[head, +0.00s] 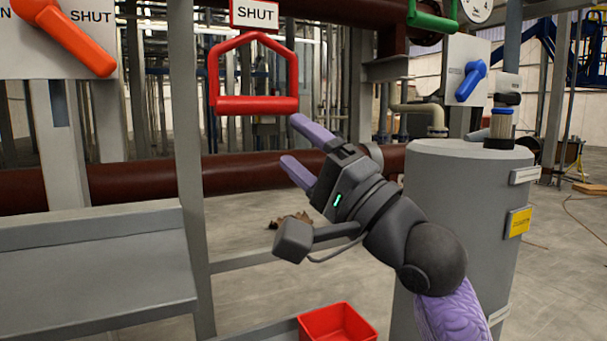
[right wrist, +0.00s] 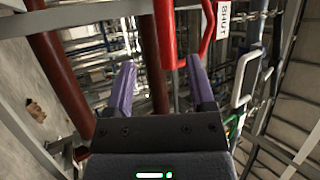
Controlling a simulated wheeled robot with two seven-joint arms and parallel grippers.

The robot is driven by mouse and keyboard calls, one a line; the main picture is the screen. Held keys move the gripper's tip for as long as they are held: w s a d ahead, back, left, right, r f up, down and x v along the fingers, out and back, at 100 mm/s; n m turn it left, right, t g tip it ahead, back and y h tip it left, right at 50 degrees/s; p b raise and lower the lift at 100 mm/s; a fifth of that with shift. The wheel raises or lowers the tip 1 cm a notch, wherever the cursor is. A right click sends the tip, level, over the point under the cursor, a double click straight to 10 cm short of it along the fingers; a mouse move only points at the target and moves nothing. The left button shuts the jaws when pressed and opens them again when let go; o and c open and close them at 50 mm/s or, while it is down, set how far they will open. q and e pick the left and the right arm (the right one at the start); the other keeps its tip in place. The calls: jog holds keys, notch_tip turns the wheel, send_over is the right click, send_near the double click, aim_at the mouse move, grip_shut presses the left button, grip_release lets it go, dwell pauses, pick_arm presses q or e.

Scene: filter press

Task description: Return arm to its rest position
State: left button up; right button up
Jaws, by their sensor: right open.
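My right gripper (head: 290,145) is open and empty, its two purple fingers pointing up and left in the head view. It is just below and in front of the red handle (head: 254,105), apart from it as far as I can tell. In the right wrist view the open fingers of my right gripper (right wrist: 158,85) have nothing between them, and the red handle (right wrist: 208,35) shows above and right of them. A "SHUT" sign (head: 254,14) is above the handle. My left gripper is not in view.
A grey tank (head: 455,210) stands right of my arm. A red bin (head: 338,322) is below, and a grey bench (head: 95,275) is at left. An orange lever (head: 72,40), a blue lever (head: 470,80) and a green handle (head: 432,20) are on panels and pipes. A dark red pipe (head: 240,172) runs behind the gripper.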

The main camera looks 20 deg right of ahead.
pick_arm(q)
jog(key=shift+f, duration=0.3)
pick_arm(e)
jog(key=shift+s+d+f, duration=0.25)
jog(key=shift+s+f, duration=0.1)
jog(key=shift+s, duration=0.2)
